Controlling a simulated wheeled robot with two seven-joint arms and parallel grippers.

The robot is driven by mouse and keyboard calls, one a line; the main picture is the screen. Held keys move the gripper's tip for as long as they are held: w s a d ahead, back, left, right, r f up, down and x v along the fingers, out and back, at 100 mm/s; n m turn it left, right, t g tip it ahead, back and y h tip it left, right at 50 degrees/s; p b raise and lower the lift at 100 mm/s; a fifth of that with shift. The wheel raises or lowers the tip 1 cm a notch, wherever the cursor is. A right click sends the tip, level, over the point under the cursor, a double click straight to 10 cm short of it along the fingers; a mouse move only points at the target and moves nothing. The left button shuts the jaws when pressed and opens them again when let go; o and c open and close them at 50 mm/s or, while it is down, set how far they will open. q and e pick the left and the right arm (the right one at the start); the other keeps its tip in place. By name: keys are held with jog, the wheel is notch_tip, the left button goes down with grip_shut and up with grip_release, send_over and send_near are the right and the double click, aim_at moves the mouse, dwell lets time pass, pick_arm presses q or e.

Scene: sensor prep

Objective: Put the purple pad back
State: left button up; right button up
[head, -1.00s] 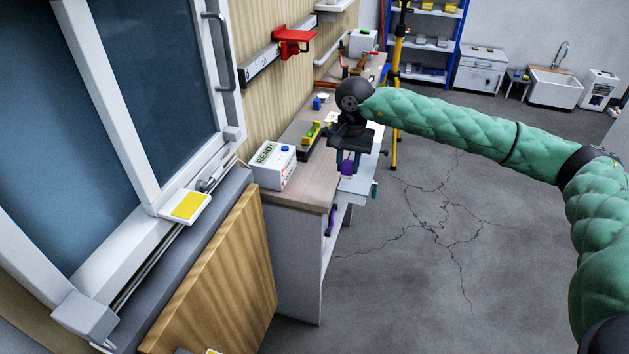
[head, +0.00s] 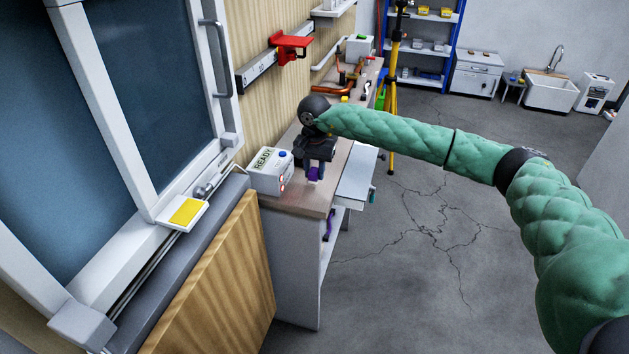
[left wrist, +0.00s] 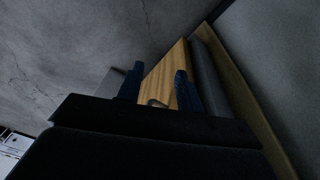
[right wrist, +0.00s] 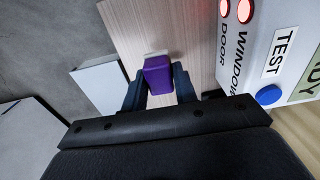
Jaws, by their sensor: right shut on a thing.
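The purple pad (head: 313,173) is between the fingers of my right gripper (head: 315,170), over the near end of the wooden bench top (head: 297,201). In the right wrist view the pad (right wrist: 158,75) sits between both dark blue fingers, with a small white patch (right wrist: 155,54) at its far edge. I cannot tell whether the pad touches the bench top. My left gripper shows only in the left wrist view (left wrist: 157,85). Its fingers stand apart with no held thing visible between them, over a wooden panel.
A white box marked READY (head: 270,171) stands close left of my right gripper. A white drawer-like surface (head: 357,180) sticks out from the bench's right side. A purple handle-like part (head: 329,224) is below the bench top. A window with a yellow-marked plate (head: 185,212) is at left.

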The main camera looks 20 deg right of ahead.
aim_at(314, 180)
jog(key=shift+f, duration=1.9)
pick_arm(q)
jog(key=shift+s+f, duration=0.15)
jog(key=shift+s, duration=0.1)
pick_arm(e)
jog(key=o, duration=0.9)
pick_arm(q)
jog(key=shift+s, duration=0.15)
notch_tip(314, 180, down, 4)
jog(key=shift+a+r+p, duration=0.1)
jog(key=shift+a+p, duration=0.05)
jog(key=shift+p, duration=0.25)
pick_arm(e)
notch_tip(314, 180, up, 12)
jog(key=shift+r, duration=0.1)
